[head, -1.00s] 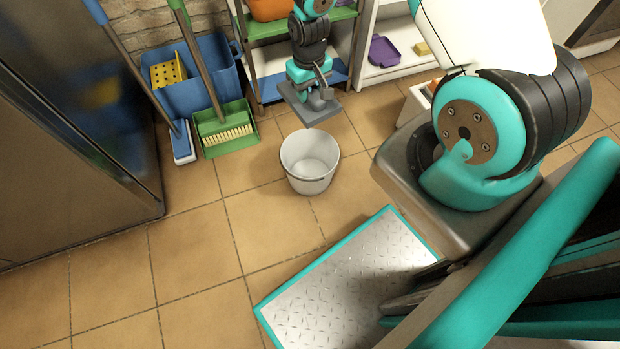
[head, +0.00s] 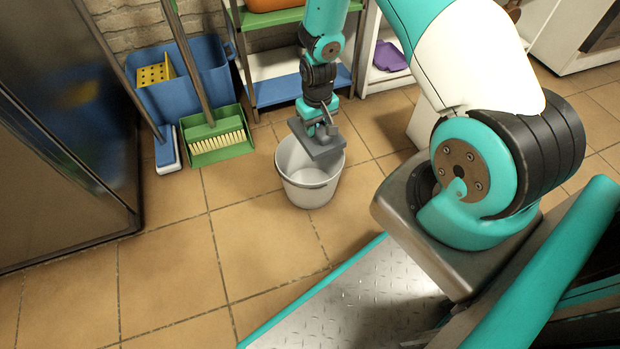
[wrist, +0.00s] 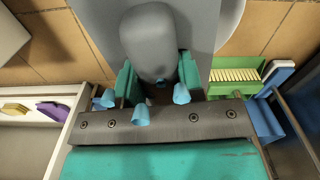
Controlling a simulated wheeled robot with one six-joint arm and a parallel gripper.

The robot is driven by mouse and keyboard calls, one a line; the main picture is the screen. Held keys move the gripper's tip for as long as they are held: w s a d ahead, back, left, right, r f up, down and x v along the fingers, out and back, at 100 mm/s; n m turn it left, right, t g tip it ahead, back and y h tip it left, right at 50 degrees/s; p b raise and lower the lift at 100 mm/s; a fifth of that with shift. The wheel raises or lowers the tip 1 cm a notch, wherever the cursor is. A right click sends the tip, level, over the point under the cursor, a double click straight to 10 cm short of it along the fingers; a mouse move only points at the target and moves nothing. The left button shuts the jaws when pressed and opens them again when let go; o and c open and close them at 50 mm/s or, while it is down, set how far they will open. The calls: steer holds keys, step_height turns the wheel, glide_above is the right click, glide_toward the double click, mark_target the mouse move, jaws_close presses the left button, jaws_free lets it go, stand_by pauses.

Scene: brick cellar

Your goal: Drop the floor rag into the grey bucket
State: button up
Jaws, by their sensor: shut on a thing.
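The floor rag (head: 318,149) looks like a flat grey slab with a raised rounded fold. My gripper (head: 323,120) is shut on this fold and holds the rag level. In the wrist view the rag (wrist: 150,42) fills the top middle, beyond the jaws (wrist: 145,92). The pale grey bucket (head: 308,194) stands upright on the floor. In the head view the rag overlaps the upper right of its opening and hides part of the far rim. The height between them is hard to tell. A bit of the bucket (wrist: 232,18) shows past the rag in the wrist view.
A shelf (head: 285,88) stands behind. Floor left and in front of the bucket is clear.

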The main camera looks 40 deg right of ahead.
step_height(320, 180, down, 4)
steer(key=shift+r+b, duration=0.2)
steer(key=shift+b, duration=1.05)
steer(key=shift+r, duration=0.1)
steer(key=o, duration=1)
steer(key=shift+c, duration=0.2)
steer(key=shift+r, duration=0.15)
step_height(320, 180, up, 17)
steer(key=p, duration=0.8)
